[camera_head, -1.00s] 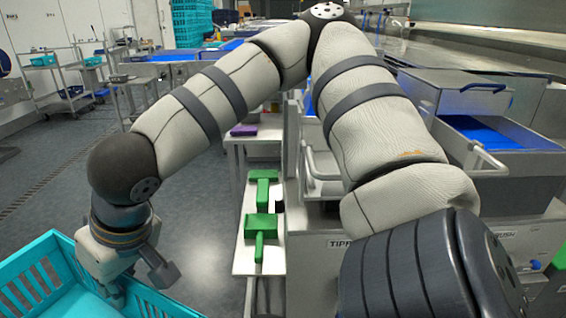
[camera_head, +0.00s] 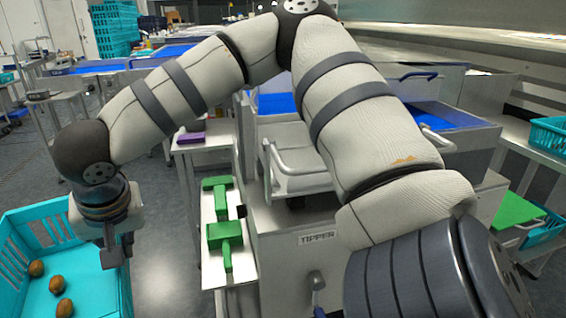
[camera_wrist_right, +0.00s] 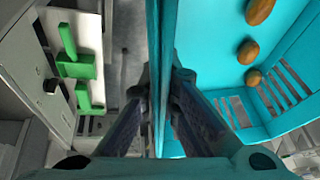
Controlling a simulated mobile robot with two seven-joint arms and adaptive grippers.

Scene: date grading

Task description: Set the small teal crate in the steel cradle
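A teal crate (camera_head: 22,262) with slatted sides is at the lower left of the head view, cut off by the frame. Several brown dates lie inside it. My right gripper (camera_head: 116,250) is at its right-hand wall. In the right wrist view the fingers (camera_wrist_right: 163,85) straddle the teal wall (camera_wrist_right: 158,40) and pinch it. A steel holder (camera_head: 301,182) with pale handles stands above a TIPPER label, right of the crate and apart from it; it looks like the cradle. My arm covers part of it. My left gripper is out of view.
Green tools (camera_head: 224,236) lie on a narrow white shelf (camera_head: 212,272) between crate and tipper. A purple box (camera_head: 191,137) sits on a table behind. Another teal crate (camera_head: 549,137) stands on a steel rack at the right. Grey floor (camera_head: 165,225) is clear beside the held crate.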

